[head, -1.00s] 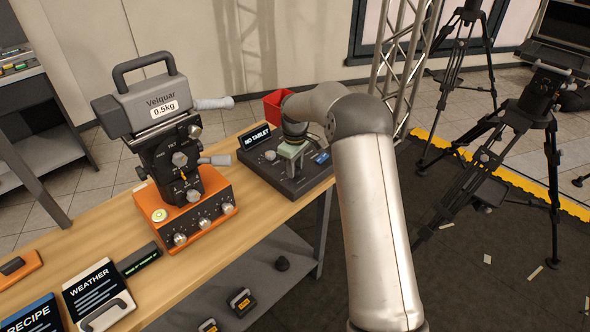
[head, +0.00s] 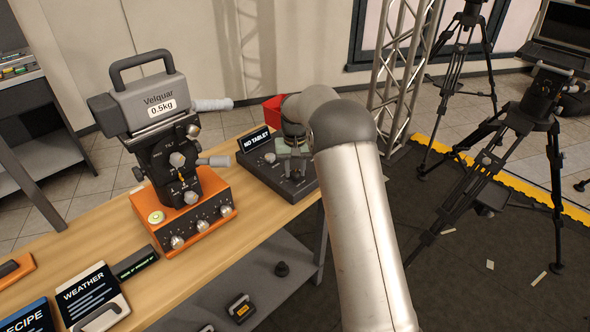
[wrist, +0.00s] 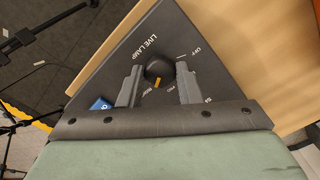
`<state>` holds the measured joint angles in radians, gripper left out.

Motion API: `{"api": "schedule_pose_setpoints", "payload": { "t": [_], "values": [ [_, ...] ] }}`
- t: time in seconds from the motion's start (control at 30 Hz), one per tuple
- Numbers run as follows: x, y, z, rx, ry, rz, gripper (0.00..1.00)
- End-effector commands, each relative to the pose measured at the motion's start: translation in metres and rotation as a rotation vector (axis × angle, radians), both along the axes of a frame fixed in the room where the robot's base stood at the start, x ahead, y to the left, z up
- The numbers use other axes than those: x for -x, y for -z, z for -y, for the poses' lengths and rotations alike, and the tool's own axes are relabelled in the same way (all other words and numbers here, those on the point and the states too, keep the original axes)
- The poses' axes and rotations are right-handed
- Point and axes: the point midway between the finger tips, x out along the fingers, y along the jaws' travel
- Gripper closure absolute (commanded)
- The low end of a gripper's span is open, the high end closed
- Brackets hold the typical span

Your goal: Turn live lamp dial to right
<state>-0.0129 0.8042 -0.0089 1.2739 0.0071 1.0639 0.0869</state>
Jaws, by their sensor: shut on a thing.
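The live lamp dial (wrist: 159,67) is a round black knob with an orange pointer mark, on a dark panel lettered LIVE LAMP. In the wrist view, the pointer faces down toward my gripper's palm, near small lettering that is hard to read; OFF is printed to the upper right. My gripper (wrist: 160,75) is shut on the dial, one finger on each side. In the head view, my gripper (head: 294,162) is over the dark console (head: 262,172) that has a NO TABLET sign (head: 255,139); the dial is hidden there.
An orange box (head: 213,195) with several knobs bears a grey Velquar camera (head: 150,100) left of the console. A red bin (head: 272,111) stands behind. A WEATHER card (head: 90,290) lies on the wooden table (head: 185,280). Tripods (head: 520,130) stand on the right.

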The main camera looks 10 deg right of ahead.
Motion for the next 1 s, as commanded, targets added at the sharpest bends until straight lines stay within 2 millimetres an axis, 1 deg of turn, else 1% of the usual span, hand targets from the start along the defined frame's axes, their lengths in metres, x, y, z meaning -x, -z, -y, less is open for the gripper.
{"api": "schedule_pose_setpoints", "payload": {
  "t": [0.1, 0.3, 0.83, 0.87, 0.9, 0.93, 1.0],
  "values": [
    [-0.0008, -0.0015, -0.0001, -0.001, 0.056, 0.004, 0.92],
    [-0.0009, -0.0018, 0.0000, -0.001, 0.114, 0.004, 0.92],
    [-0.0010, -0.0020, 0.0001, -0.001, 0.135, 0.004, 0.92],
    [-0.0010, -0.0020, 0.0001, -0.001, 0.135, 0.004, 0.63],
    [-0.0010, -0.0020, 0.0001, -0.001, 0.135, 0.004, 0.52],
    [-0.0009, -0.0019, 0.0001, -0.001, 0.135, 0.004, 0.47],
    [-0.0008, -0.0015, 0.0001, -0.001, 0.134, 0.003, 0.47]
  ]
}}
